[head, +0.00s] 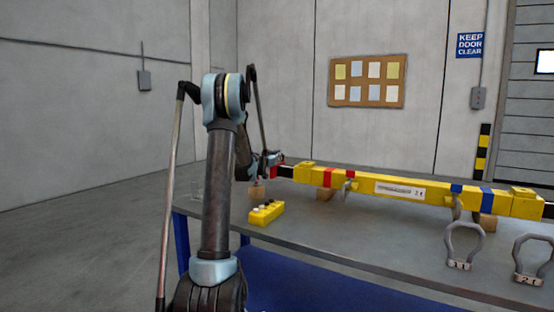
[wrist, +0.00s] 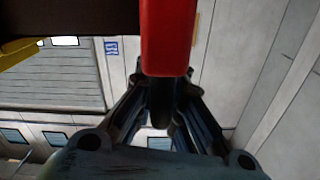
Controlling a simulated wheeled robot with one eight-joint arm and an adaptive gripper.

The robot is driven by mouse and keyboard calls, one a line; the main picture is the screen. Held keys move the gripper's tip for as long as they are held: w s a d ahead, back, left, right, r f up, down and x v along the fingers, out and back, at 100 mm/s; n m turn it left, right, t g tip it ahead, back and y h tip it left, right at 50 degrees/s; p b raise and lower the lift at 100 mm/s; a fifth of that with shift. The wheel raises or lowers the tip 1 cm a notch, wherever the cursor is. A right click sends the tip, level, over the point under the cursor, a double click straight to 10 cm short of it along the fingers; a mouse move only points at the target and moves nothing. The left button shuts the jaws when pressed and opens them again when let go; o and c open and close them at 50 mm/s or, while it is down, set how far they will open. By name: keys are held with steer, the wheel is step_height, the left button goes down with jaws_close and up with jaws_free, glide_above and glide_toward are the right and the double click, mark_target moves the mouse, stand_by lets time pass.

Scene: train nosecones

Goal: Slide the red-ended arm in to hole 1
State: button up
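The yellow beam (head: 430,195) lies along the table, with red bands near its left part and blue bands near its right part. A dark arm (head: 287,171) with a red end (head: 275,172) sticks out of the beam's left end. My gripper (head: 270,163) is at this red end. In the wrist view the red end (wrist: 168,40) fills the top middle, and my gripper's fingers (wrist: 162,85) show on both sides of its lower tip. Whether they press on it I cannot tell. I cannot make out hole 1 in either view.
The grey table (head: 340,240) carries a yellow control box with buttons (head: 266,213), wooden blocks (head: 325,194) under the beam, and two grey shackles (head: 463,245) (head: 530,260) with number tags at the right. The table front between box and shackles is clear.

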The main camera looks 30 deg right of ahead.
steer(key=o, duration=0.5)
steer(key=shift+s+d+f, duration=0.1)
steer(key=shift+s+f, duration=0.05)
steer(key=shift+s, duration=0.15)
steer(key=shift+w, duration=0.15)
step_height(320, 180, up, 10)
steer(key=shift+f, duration=0.1)
